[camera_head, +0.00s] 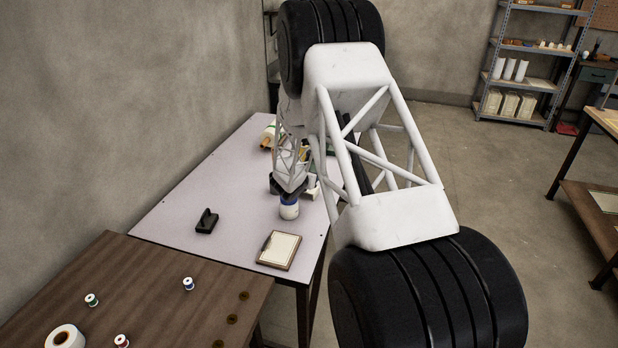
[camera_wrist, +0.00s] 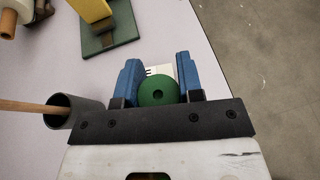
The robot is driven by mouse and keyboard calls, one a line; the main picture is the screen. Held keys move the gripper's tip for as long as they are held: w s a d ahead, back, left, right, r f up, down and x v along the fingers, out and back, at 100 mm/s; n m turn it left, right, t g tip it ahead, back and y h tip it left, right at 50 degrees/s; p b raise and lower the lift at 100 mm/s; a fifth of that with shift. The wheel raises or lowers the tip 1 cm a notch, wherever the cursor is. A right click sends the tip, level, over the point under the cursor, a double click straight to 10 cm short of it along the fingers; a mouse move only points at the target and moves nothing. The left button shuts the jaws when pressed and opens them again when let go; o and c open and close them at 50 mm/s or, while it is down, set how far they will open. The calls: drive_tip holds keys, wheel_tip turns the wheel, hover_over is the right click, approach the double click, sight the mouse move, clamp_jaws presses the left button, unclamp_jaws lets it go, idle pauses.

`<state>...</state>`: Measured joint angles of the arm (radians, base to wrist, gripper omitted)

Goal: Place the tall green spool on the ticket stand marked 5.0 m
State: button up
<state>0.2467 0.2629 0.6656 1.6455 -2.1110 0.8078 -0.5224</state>
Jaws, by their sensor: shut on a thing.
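The green spool (camera_wrist: 157,91) shows end-on in the wrist view as a round green disc with a dark centre hole. My gripper (camera_wrist: 158,78) has blue fingers on either side of it and is shut on it. A pale card with dark marks (camera_wrist: 160,70) shows just beyond the spool between the fingers. It may be part of a ticket stand, but its marking is not readable. In the head view my gripper (camera_head: 290,188) is over the pale table, largely hidden by my arm, and I cannot make out the spool there.
In the wrist view a dark cup with a wooden stick (camera_wrist: 75,110) stands left of my gripper, and a green base with a yellow upright (camera_wrist: 110,38) lies beyond.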

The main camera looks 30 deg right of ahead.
drive_tip(key=shift+w+d+f, duration=0.1)
drive_tip(key=shift+w+d, duration=0.2)
drive_tip(key=shift+w, duration=0.55)
drive_tip(key=shift+w+d+f, duration=0.1)
drive_tip(key=shift+w+d, duration=0.25)
drive_tip(key=shift+w, duration=0.55)
drive_tip(key=shift+w+d+f, duration=0.1)
drive_tip(key=shift+w+d, duration=0.2)
drive_tip(key=shift+w, duration=0.55)
drive_tip(key=shift+f, duration=1.7)
drive_tip(key=shift+f, duration=0.15)
drive_tip(key=o, duration=0.9)
drive_tip(key=shift+v, duration=1)
wheel_tip(320, 180, up, 8)
drive_tip(key=shift+s+a+f, duration=0.2)
drive_tip(key=shift+s+a, duration=0.1)
drive_tip(key=shift+a, duration=0.1)
